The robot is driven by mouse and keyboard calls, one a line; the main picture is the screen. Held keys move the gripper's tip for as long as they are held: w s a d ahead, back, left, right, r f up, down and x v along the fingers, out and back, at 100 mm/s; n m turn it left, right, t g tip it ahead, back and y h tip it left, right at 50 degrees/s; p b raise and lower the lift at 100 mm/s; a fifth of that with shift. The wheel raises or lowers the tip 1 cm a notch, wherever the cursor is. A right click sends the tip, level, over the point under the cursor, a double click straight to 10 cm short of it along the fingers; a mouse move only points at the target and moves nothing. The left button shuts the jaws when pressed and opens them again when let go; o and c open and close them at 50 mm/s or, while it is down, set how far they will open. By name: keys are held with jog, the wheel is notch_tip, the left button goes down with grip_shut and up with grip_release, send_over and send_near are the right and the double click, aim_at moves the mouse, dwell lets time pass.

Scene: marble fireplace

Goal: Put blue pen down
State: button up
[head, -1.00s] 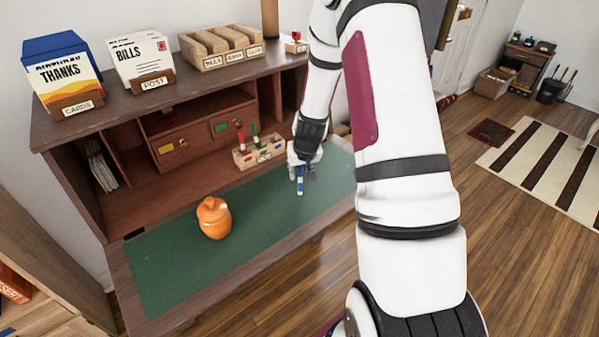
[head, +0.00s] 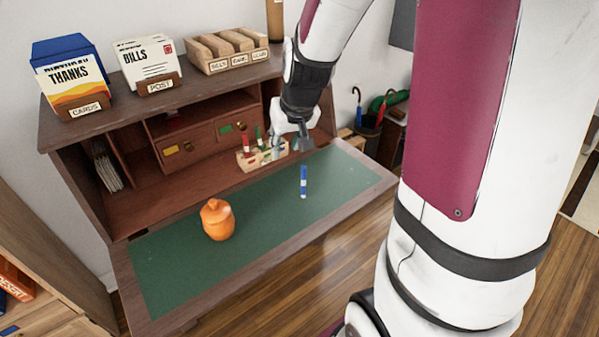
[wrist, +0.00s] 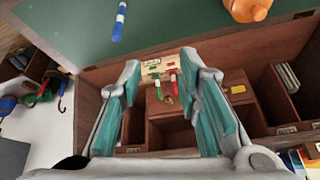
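My gripper (head: 291,146) is above and behind the pen, close to the wooden pen holder (head: 270,158). In the wrist view its two teal-padded fingers (wrist: 170,80) are spread wide with nothing between them. The pen holder, with a red and a green pen in it, shows beyond the fingers.
Card boxes and a wooden sorter (head: 228,55) stand on the desk's top shelf. Drawers (head: 187,147) are at the back. Bare mat lies between jar and pen.

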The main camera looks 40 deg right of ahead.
jog(key=s+a+r+n, duration=0.2)
jog(key=s+a+r, duration=0.7)
jog(key=s+r, duration=0.1)
jog(key=s+a+r+n, duration=0.1)
jog(key=s+a+r, duration=0.1)
jog(key=s, duration=1)
jog(key=shift+a+r+y, duration=0.2)
jog(key=shift+a+y, duration=0.2)
jog(key=shift+a, duration=0.1)
